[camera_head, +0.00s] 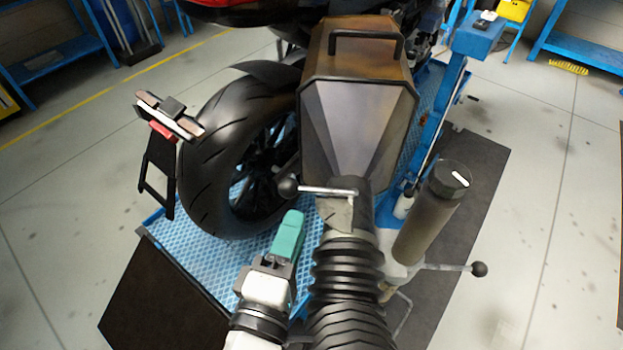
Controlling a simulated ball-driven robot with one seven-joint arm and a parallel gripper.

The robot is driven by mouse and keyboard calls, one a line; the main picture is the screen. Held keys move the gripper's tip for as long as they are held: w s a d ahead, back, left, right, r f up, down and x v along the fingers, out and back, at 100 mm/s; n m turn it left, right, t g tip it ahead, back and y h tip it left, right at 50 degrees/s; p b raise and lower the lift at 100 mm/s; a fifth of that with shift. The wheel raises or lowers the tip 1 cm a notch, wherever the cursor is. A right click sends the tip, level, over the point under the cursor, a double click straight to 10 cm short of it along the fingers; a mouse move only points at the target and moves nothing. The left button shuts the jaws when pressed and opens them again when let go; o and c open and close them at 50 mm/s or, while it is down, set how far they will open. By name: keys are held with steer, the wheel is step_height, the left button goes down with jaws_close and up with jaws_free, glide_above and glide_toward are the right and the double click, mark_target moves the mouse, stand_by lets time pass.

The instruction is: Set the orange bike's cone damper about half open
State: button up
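A dark grey, brownish cone hood (355,110) with a black handle on top stands behind the bike's rear. At its narrow lower neck is the damper lever (327,190), a thin metal rod with a black ball knob (288,187) at its left end. The rod lies roughly crosswise to the neck, above a small metal plate. My gripper (290,228), with teal fingers, is below the ball knob, apart from it in the picture. The finger gap does not show clearly. The bike shows only in part, with its rear tyre (222,150) at left; its body colour is mostly out of view.
A black ribbed hose (347,285) runs from the neck, close right of my gripper. A grey post (430,215) with a black marked knob and a side lever (450,267) stands at right. The blue lift platform (215,262) lies below.

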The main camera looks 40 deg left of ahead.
mark_target(309, 188)
steer(key=p+x, duration=0.1)
steer(key=x, duration=0.8)
steer(key=shift+f, duration=0.1)
jaws_close()
stand_by(0.4)
